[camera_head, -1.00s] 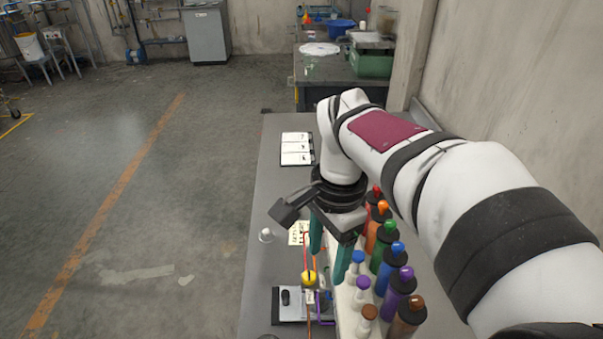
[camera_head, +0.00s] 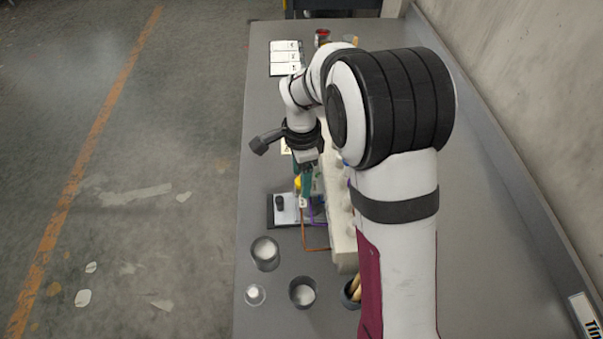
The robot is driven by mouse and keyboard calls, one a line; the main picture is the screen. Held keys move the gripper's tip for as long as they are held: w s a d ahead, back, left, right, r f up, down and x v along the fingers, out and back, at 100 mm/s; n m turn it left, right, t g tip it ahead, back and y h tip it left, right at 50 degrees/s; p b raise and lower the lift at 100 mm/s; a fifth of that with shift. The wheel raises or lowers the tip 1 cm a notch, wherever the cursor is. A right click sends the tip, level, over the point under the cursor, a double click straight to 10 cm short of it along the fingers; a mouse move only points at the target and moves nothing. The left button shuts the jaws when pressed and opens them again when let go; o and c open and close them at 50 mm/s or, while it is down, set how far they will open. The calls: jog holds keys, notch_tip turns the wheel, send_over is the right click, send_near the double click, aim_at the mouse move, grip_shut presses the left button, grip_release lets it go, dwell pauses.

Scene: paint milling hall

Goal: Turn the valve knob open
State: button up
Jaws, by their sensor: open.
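A small yellow knob (camera_head: 297,182) shows in the head view on a small rig with coloured tubes, and I take it for the valve knob. My gripper (camera_head: 306,187), with teal fingers, points down right beside it and partly hides it. The jaws are open; I cannot tell whether a finger touches the knob or whether it lies between the fingers. The rig's light base (camera_head: 287,212), with a black part on it, sits to the lower left of the fingers. Orange and purple tubes (camera_head: 316,237) run by its right side.
A pale rack (camera_head: 341,225) stands close to the right, largely hidden by my arm. Two grey cups (camera_head: 265,253) (camera_head: 302,292) and a small clear dish (camera_head: 255,295) stand in front. White cards (camera_head: 285,57) lie at the back. The wall bounds the right side.

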jog(key=shift+c, duration=0.3)
grip_shut()
dwell(0.3)
jog(key=n, duration=1.4)
jog(key=shift+n, duration=1.9)
